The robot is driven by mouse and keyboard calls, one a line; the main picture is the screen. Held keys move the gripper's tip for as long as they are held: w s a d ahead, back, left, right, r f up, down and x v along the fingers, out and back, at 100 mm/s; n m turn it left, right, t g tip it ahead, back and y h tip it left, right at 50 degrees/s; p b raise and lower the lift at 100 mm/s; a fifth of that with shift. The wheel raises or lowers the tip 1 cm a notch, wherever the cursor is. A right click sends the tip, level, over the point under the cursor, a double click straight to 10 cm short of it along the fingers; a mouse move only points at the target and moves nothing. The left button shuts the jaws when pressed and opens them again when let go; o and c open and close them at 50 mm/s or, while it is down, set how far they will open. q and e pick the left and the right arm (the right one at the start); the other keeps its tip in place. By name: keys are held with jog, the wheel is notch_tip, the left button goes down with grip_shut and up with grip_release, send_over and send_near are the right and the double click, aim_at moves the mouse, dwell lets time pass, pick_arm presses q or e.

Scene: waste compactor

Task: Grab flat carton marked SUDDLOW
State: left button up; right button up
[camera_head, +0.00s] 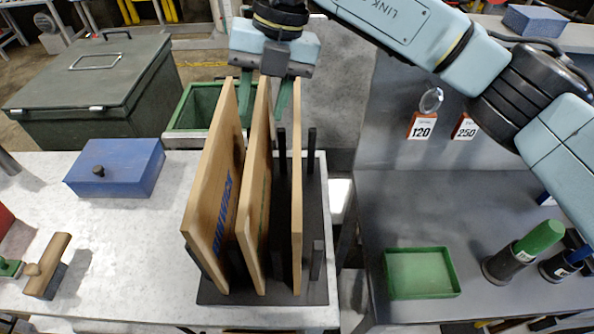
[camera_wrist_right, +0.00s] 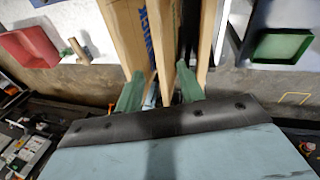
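Three flat tan cartons stand on edge in a dark slotted rack (camera_head: 262,292). The left carton (camera_head: 213,190) has blue lettering on its face, too slanted to read surely. The middle carton (camera_head: 257,190) shows a trace of green marking; the right carton (camera_head: 297,190) shows only its edge. My right gripper (camera_head: 264,98) is open over the far ends of the cartons. Its green fingers lie either side of the middle carton's far end; contact cannot be told. The wrist view shows the fingers (camera_wrist_right: 160,90) around the middle carton (camera_wrist_right: 165,45). My left gripper is out of view.
A blue box (camera_head: 115,167) and a wooden-handled tool (camera_head: 47,265) lie left of the rack. A green tray (camera_head: 421,273) and green-topped cylinder (camera_head: 538,239) stand on the right bench. A green bin (camera_head: 195,108) and large lidded container (camera_head: 95,85) stand behind.

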aim_at(297, 133)
jog(key=w+d+r+m+t+h, duration=0.1)
jog(key=w+d+r+h, duration=0.15)
jog(key=d, duration=0.25)
jog(key=shift+h, duration=0.25)
jog(key=f, duration=0.4)
jog(key=f+p, duration=0.1)
jog(key=f, duration=0.3)
jog(key=shift+w+a+f, duration=0.15)
jog(key=shift+a, duration=0.05)
jog(key=f, duration=0.3)
jog(key=f+p, duration=0.1)
jog(key=f, duration=0.1)
jog(key=shift+s+d, duration=0.25)
jog(key=shift+s, duration=0.1)
jog(key=shift+f, duration=0.2)
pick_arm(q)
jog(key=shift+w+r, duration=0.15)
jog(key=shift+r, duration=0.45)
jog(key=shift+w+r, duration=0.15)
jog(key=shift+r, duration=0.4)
pick_arm(e)
grip_shut()
